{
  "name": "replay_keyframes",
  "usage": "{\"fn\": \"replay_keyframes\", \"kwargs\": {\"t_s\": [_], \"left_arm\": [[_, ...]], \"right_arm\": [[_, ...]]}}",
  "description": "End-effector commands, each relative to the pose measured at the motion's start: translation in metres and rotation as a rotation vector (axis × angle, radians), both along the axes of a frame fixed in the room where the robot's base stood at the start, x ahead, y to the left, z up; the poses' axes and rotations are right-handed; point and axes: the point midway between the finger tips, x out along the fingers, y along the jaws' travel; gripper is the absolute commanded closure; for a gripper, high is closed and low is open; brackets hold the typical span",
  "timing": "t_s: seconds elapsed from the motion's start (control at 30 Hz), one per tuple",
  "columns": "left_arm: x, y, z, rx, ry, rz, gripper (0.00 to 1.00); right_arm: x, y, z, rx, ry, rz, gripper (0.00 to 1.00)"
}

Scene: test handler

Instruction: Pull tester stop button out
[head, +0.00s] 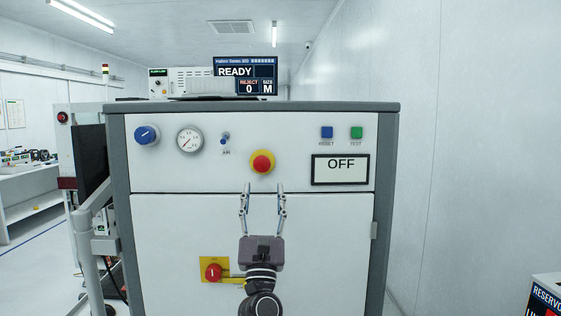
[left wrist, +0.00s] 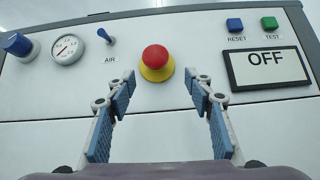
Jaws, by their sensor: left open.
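The tester stop button (head: 262,162) is a red mushroom button on a yellow base, on the upper panel of the tester cabinet (head: 160,240). It also shows in the left wrist view (left wrist: 155,59), near the top middle. My left gripper (head: 264,188) is below the button in the head view, fingers pointing up toward it. Its fingers are open and empty. In the left wrist view the fingertips (left wrist: 159,80) stand left and right of the button's line, apart from it. My right gripper is not in view.
The panel also holds a blue knob (head: 146,135), a gauge (head: 189,140), an AIR toggle (head: 225,138), blue RESET (head: 326,132) and green TEST (head: 356,132) buttons, and a display (head: 340,169) reading OFF. A red rotary switch (head: 213,271) sits lower left.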

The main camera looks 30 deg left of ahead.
Motion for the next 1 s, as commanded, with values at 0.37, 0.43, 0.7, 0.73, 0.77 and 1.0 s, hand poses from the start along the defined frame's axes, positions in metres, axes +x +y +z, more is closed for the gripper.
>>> {"fn": "replay_keyframes", "kwargs": {"t_s": [0.37,0.43,0.7,0.73,0.77,1.0], "left_arm": [[0.021,0.020,0.048,-0.023,-0.037,-0.015,0.52],[0.028,0.024,0.054,-0.023,-0.035,-0.015,0.52],[0.041,0.031,0.066,-0.023,-0.034,-0.015,0.52],[0.041,0.031,0.066,-0.023,-0.034,-0.015,0.52],[0.041,0.032,0.065,-0.023,-0.034,-0.015,0.52],[0.041,0.031,0.065,-0.023,-0.033,-0.015,0.57]], "right_arm": [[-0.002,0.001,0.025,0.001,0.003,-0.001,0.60],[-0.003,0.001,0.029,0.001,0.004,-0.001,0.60],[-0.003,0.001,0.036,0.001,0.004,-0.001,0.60],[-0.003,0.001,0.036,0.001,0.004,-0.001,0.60],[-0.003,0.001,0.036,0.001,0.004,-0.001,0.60],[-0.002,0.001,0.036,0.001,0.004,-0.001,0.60]]}}
